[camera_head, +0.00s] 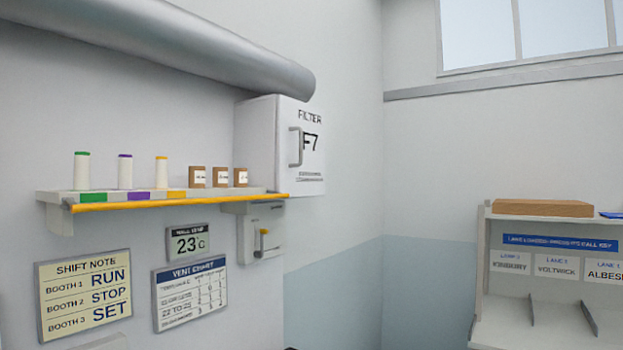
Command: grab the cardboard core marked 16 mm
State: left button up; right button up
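Three brown cardboard cores with white labels stand side by side at the right part of a wall shelf (130,203): a left one (197,172), a middle one (220,172) and a right one (241,172). The print on their labels is too small to read, so I cannot tell which is marked 16 mm. Neither of my grippers is in view.
White cones with green (81,172), purple (125,172) and yellow (161,174) tops share the shelf. A filter cabinet (285,145) adjoins its right end; a thick duct (180,40) runs above. A rack (545,260) stands at right.

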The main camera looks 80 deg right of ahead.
aim_at(197, 174)
jog(key=l+z, duration=1.05)
jog(key=l, duration=0.15)
jog(key=i+l, duration=0.1)
jog(key=l, duration=0.35)
jog(key=i+l+z, duration=0.1)
jog(key=l, duration=0.4)
